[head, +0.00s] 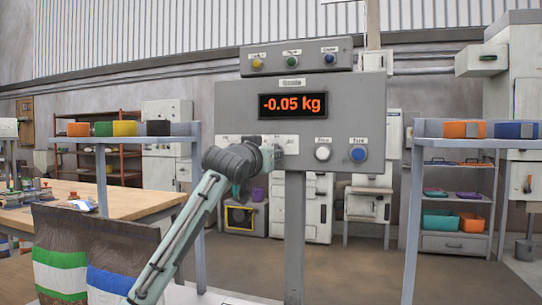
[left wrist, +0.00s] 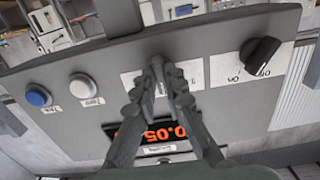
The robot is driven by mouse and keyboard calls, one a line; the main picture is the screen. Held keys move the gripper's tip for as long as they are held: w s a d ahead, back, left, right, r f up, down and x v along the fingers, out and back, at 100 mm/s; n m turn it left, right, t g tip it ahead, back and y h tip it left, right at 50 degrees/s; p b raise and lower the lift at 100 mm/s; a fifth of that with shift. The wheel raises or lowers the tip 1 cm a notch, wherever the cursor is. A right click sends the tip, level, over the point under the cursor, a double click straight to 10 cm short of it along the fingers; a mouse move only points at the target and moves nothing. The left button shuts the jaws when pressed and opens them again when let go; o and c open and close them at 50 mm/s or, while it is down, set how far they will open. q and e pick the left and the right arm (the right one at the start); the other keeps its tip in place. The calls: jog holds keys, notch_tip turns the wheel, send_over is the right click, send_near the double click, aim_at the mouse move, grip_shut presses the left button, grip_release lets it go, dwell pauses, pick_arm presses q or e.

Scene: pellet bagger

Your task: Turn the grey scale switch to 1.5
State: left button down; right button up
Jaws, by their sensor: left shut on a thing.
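The grey scale switch (left wrist: 157,64) sits on a white label plate on the grey control panel (left wrist: 225,40) in the left wrist view. My left gripper (left wrist: 160,82) is shut on it, with the fingers on either side. The fingers and switch cover part of the plate, and I cannot read which mark the switch points to. In the head view my left gripper (head: 266,157) is against the lower middle of the panel (head: 345,98) and hides most of the switch. My right gripper is in neither view.
The display (head: 293,105) reads -0.05 kg. A white button (head: 322,153) and a blue button (head: 357,154) sit right of the gripper. A black on/off knob (left wrist: 262,54) shows in the left wrist view. Shelves (head: 462,143) stand at the right.

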pick_arm(q)
jog(key=shift+r, duration=0.1)
jog(key=c, duration=1.6)
grip_release()
jog(key=v, duration=1.2)
